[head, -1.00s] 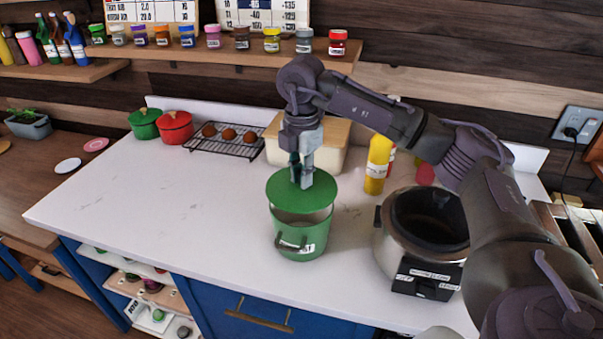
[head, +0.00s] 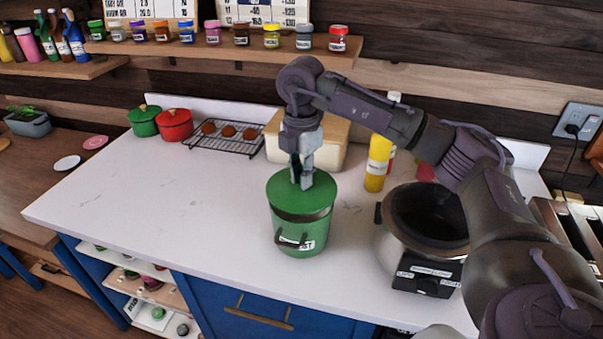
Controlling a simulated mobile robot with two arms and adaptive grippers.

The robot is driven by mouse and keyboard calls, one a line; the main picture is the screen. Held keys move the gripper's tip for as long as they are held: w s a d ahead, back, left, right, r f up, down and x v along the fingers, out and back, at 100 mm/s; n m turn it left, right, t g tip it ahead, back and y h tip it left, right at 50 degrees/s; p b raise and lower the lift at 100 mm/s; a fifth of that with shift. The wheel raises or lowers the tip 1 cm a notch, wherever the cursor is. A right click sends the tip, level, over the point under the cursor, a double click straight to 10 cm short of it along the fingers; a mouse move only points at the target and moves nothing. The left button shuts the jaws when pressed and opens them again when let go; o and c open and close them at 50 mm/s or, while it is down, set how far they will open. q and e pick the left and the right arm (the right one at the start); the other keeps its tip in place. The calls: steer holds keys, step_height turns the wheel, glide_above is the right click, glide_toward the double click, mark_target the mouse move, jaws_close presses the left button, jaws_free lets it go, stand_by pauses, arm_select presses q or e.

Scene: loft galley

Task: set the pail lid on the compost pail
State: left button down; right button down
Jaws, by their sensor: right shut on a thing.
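The green compost pail (head: 299,235) stands on the white counter, with a dark handle and a white label on its front. The round green pail lid (head: 299,199) is right over the pail's mouth, very close to the rim. A dark band shows under the lid's front edge, so I cannot tell whether it rests fully on the rim. My right gripper (head: 302,180) is above the lid, pointing down, shut on it near its middle. The lid hides most of the pail's opening. My left gripper is not in view.
A silver cooker (head: 391,250) with an open dark pot stands right of the pail. A yellow bottle (head: 376,165) and a wooden-topped box (head: 330,133) are behind. The left counter is clear.

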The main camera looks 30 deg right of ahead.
steer(key=shift+f, duration=0.4)
steer(key=shift+f+b, duration=0.2)
steer(key=shift+b, duration=0.2)
steer(key=shift+f, duration=0.1)
stand_by(0.5)
steer(key=shift+f+b, duration=0.35)
steer(key=shift+f, duration=0.15)
steer(key=shift+f, duration=0.55)
stand_by(2.0)
steer(key=c, duration=1)
jaws_free()
steer(key=shift+o, duration=0.3)
steer(key=o, duration=0.4)
